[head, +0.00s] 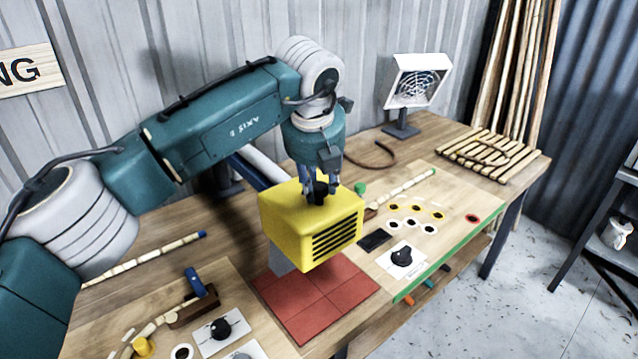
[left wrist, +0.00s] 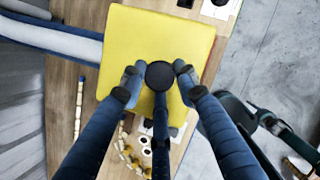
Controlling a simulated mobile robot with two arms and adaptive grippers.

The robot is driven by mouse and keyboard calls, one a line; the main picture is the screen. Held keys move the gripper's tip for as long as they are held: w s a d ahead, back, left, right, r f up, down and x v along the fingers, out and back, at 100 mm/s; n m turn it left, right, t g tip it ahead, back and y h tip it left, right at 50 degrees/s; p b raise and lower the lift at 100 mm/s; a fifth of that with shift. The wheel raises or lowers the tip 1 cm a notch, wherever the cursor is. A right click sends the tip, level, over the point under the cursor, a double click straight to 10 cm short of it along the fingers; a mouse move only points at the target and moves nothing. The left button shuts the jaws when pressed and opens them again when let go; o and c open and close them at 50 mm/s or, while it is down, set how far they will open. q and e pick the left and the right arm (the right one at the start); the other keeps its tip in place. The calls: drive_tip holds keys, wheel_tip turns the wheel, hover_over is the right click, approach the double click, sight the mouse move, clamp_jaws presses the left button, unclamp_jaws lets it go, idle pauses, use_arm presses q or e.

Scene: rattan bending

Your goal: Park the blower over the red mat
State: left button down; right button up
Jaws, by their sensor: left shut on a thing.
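The blower is a yellow box (head: 290,230) with dark slots on its front and a black knob on top. My left gripper (head: 319,192) comes down from above with its fingers on either side of the knob, shut on it. The knob (left wrist: 159,75) shows between the fingertips in the left wrist view, above the yellow top (left wrist: 160,35). The red mat (head: 320,305) lies on the table; its front part shows below the blower, and the blower hides its back part. A grey piece shows under the blower's left side.
A blue and white bar (head: 262,168) reaches the blower from behind. Panels with knobs (head: 402,256) and colored rings flank the mat. A white fan (head: 416,80) stands at the back. A slatted wooden rack (head: 490,156) lies at the right end.

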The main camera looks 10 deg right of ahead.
use_arm(q)
drive_tip(key=shift+w+a+r, duration=0.15)
drive_tip(key=shift+w+r, duration=0.05)
drive_tip(key=shift+r, duration=0.05)
drive_tip(key=c, duration=1.5)
unclamp_jaws()
drive_tip(key=shift+c, duration=0.2)
drive_tip(key=shift+o, duration=1.2)
drive_tip(key=shift+s+f, duration=0.1)
drive_tip(key=v, duration=1.2)
use_arm(e)
drive_tip(key=shift+d, duration=0.25)
use_arm(q)
drive_tip(key=shift+a, duration=0.1)
use_arm(e)
drive_tip(key=shift+s, duration=0.1)
